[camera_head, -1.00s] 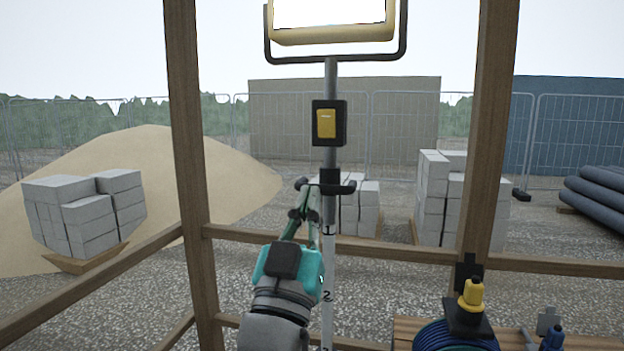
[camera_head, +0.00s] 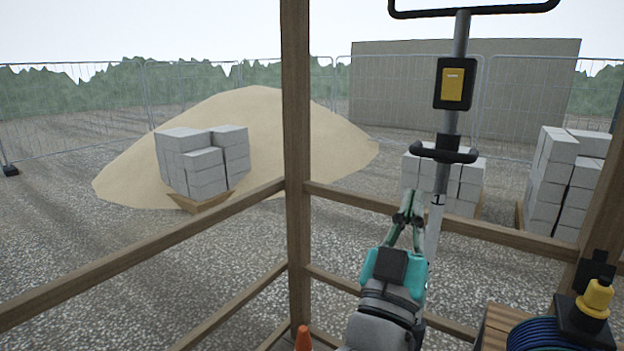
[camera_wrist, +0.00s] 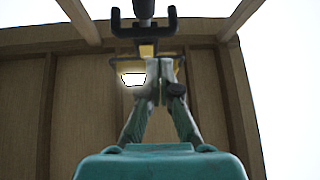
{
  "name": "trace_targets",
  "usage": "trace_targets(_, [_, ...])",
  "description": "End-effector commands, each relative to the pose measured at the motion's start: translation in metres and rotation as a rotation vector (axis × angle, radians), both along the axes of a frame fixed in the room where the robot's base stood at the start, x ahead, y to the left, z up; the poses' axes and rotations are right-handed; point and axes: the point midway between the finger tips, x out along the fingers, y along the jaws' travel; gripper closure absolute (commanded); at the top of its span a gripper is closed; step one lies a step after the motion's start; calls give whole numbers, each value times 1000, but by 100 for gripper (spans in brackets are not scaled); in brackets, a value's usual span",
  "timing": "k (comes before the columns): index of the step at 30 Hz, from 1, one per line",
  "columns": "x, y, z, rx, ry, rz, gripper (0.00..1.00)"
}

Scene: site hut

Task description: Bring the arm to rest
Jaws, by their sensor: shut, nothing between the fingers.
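My gripper (camera_head: 408,216) is in the lower right of the head view, pointing up and away, with its teal body below the fingers. Its fingers are shut with nothing between them. In the wrist view the gripper (camera_wrist: 159,68) points up toward the wooden roof, and the fingertips meet. The lamp mast (camera_head: 460,45) stands just beyond and right of the gripper in the head view. Its black T-shaped handle (camera_head: 444,154) is above the fingertips, and the handle also shows in the wrist view (camera_wrist: 143,29). I cannot tell the exact gap between them.
A yellow switch (camera_head: 453,86) sits on the mast. Wooden posts (camera_head: 297,150) and rails frame the hut. A bench (camera_head: 496,322) at lower right holds a blue cable reel (camera_head: 545,337) and a yellow plug (camera_head: 596,298). An orange cone tip (camera_head: 303,340) shows at bottom. Blocks and sand lie outside.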

Motion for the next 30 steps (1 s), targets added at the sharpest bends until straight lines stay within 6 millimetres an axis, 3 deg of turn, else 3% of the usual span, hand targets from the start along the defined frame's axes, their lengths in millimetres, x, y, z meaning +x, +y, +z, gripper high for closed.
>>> trace_targets(1, [3, 1, -23, -23, 37, 17, 100])
trace_targets(3, [4, 3, -50, -51, 79, 48, 100])
trace_targets(14, [-15, 8, -185, -137, 282, 208, 100])
trace_targets(23, [-63, 5, -285, -139, 433, 335, 100])
trace_targets(30, [-119, 0, -350, -98, 540, 421, 100])
